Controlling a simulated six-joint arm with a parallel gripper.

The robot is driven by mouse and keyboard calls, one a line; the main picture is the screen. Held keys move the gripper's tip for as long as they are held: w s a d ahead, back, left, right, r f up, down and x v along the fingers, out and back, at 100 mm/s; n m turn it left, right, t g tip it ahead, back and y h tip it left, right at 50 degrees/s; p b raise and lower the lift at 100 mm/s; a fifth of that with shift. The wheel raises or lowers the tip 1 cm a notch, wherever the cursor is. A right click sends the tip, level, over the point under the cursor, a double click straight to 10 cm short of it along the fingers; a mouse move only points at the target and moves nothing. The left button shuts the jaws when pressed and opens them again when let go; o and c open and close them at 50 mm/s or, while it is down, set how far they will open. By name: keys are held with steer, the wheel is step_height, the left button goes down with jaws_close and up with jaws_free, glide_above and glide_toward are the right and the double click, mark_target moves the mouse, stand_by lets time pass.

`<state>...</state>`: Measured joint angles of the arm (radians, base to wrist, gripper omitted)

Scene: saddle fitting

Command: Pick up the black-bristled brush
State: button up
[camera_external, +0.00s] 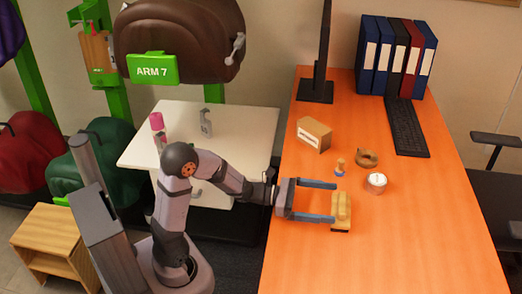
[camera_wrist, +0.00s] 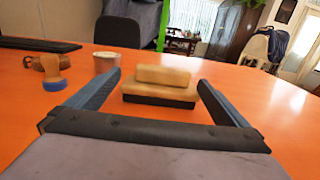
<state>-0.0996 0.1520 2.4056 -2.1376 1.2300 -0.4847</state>
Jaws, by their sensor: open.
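The black-bristled brush (camera_external: 341,212) has a tan wooden body and lies on the orange table, its dark bristles facing down. It also shows in the wrist view (camera_wrist: 160,84), straight ahead with its long side across the view. My gripper (camera_external: 335,202) is open, with its two blue-grey fingers reaching to the brush. In the wrist view my fingers (camera_wrist: 160,80) stand apart to the left and right of the brush. I cannot tell whether either finger touches it.
A keyboard (camera_external: 408,128), monitor (camera_external: 318,75) and several binders (camera_external: 398,57) are behind. The table front is clear.

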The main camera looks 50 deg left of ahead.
mark_target(338, 205)
steer(key=shift+d, duration=0.1)
steer(key=x, duration=0.4)
steer(key=shift+s+d+f+b, duration=0.15)
steer(key=shift+s+b, duration=0.05)
steer(key=shift+b, duration=0.1)
steer(key=shift+w+d, duration=0.4)
steer(key=shift+w, duration=0.05)
steer(key=c, duration=1.2)
